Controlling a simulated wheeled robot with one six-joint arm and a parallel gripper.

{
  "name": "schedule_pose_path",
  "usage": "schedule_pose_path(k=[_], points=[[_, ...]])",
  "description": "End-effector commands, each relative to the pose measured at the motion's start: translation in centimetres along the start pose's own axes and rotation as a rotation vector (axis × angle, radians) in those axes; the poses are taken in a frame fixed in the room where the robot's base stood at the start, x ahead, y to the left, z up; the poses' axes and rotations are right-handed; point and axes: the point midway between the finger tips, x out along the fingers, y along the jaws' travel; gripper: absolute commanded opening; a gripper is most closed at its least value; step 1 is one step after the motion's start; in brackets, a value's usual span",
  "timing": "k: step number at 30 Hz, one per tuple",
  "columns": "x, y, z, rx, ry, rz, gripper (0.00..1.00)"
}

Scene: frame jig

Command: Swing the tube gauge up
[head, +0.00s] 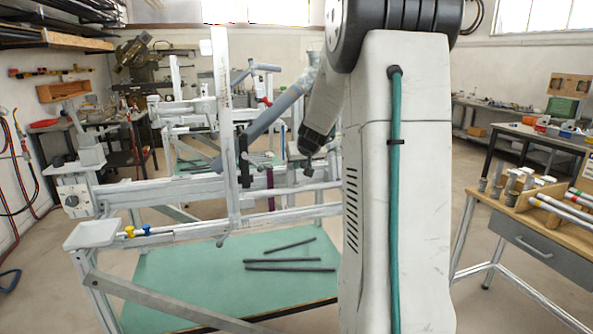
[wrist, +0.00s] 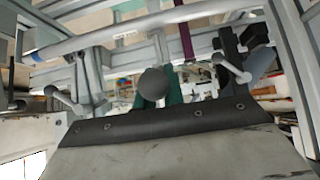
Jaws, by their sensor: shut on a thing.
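The frame jig (head: 165,190) is a pale metal frame in the middle of the head view. A blue-grey tube (head: 268,118), apparently the tube gauge, slants up to the right across it, beside a black clamp block (head: 244,160). My gripper (head: 307,167) is low behind the jig's upright, right of that tube; its fingers are small and partly hidden there. In the wrist view my gripper (wrist: 154,98) is shut on a round dark grey knob (wrist: 152,82), seen end on. Whether the knob joins the tube is hidden.
A purple strip (wrist: 185,42) hangs close to the knob. Jig bars and small clamp levers (wrist: 232,68) crowd around my gripper. Several dark rods (head: 290,265) lie on the green lower shelf (head: 190,280). A bench (head: 540,215) with tubes stands at right.

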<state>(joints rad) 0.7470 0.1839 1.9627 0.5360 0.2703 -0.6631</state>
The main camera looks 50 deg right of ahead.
Motion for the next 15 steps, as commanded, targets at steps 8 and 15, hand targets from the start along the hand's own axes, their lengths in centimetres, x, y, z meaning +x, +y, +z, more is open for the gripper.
schedule_pose_path(k=[8,15], points=[[-0.10,-0.08,-0.17,0.000,0.002,-0.001,0.00],[-0.31,-0.09,-1.02,-0.001,0.004,-0.002,0.00]])
